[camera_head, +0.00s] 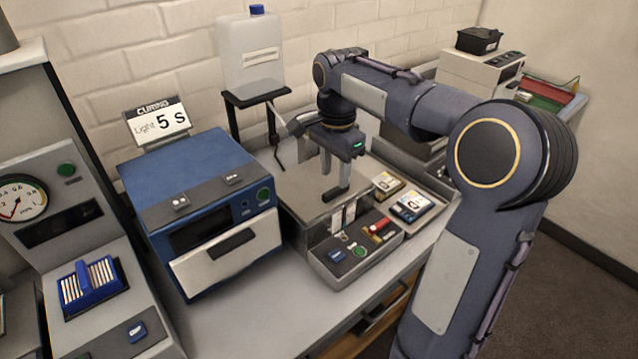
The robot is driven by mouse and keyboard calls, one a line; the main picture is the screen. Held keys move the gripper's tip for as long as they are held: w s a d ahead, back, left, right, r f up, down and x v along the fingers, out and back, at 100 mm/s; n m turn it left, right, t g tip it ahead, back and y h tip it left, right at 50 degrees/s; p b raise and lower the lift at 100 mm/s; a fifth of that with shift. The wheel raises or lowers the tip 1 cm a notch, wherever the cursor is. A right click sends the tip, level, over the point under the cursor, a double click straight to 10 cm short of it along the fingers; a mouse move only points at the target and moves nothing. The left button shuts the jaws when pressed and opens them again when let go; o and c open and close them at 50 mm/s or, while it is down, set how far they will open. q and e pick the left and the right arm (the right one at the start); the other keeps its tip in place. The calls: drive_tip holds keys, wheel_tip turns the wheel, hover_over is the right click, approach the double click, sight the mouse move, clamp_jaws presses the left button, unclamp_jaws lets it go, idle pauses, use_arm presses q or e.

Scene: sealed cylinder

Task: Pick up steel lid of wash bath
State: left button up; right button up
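The steel lid (300,190) is a flat grey plate on top of the wash bath (322,266), left of centre in the head view. A black bar handle (336,193) stands out near the lid's right front part. My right gripper (335,172) points down from above, directly over the handle. Its two fingers look spread apart with nothing between them. The fingertips are close to the handle; whether they touch it I cannot tell. The lid lies flat on the bath. My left gripper is not in view.
A blue box with a white front drawer (227,256) stands close left of the bath. A white jug (250,55) on a black stand (255,95) is behind. Small packs (411,205) lie in trays right of the bath. A gauge unit (60,210) is far left.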

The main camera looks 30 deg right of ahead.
sight(334, 189)
wheel_tip(334, 189, down, 4)
drive_tip(key=shift+a+f, duration=0.1)
drive_tip(key=shift+f, duration=0.05)
drive_tip(key=shift+s, duration=0.1)
drive_tip(key=shift+c, duration=0.5)
clamp_jaws()
